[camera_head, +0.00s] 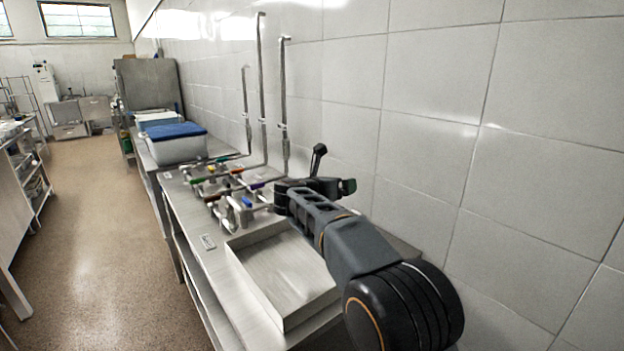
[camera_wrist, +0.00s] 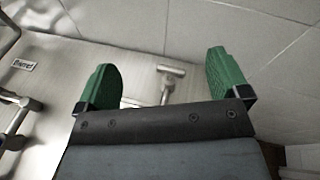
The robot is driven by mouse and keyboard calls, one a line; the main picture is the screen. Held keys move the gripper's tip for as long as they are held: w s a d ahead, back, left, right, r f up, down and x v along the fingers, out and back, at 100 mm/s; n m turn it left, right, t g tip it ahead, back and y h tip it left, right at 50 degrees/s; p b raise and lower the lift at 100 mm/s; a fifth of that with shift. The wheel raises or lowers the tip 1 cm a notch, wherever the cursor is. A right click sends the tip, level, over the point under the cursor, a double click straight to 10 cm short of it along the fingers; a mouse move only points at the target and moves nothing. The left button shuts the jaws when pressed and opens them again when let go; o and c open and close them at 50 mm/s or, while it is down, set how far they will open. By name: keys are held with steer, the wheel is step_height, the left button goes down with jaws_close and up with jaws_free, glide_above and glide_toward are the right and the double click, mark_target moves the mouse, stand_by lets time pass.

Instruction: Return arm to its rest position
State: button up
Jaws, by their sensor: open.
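My gripper (camera_wrist: 164,82) is open in the wrist view, with its two green fingers wide apart. Between the fingers I see a metal surface and a small metal T-shaped fitting (camera_wrist: 170,70); nothing is held. In the head view my arm reaches out over the steel counter from the lower right. The gripper end (camera_head: 335,172) is above the counter, near the tiled wall and beside the metal pipes. One green fingertip shows there; the rest of the gripper is partly hidden by my wrist.
A steel counter (camera_head: 207,242) with an empty shallow basin (camera_head: 285,275) runs along the tiled wall (camera_head: 430,120). Valves with coloured handles and tall pipes (camera_head: 263,90) stand near the gripper. A blue-lidded container (camera_head: 178,149) sits farther back. The floor (camera_head: 100,230) at left is clear.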

step_height(320, 180, up, 9)
steer(key=s+n+t+y+p, duration=0.25)
steer(key=n+t+y, duration=0.25)
steer(key=n, duration=0.6)
steer(key=s+n+y+p, duration=0.3)
steer(key=s+n+y, duration=0.35)
steer(key=n, duration=0.65)
steer(key=s+d+f+n+g+p, duration=0.1)
steer(key=s+f+n+g, duration=0.3)
steer(key=s, duration=0.5)
steer(key=s+d+f+n+g+p, duration=0.2)
steer(key=s+d+f+n+g, duration=0.2)
steer(key=s+n, duration=0.4)
steer(key=s+d+f+n+g+h+p, duration=0.1)
steer(key=s+d+f+n+g+p, duration=0.1)
steer(key=s+f+n+g, duration=0.3)
steer(key=s+d+f, duration=0.1)
steer(key=s+f, duration=0.1)
steer(key=s, duration=0.2)
steer(key=shift+s+f+n, duration=0.25)
steer(key=shift+s+n, duration=0.15)
steer(key=shift+d, duration=0.1)
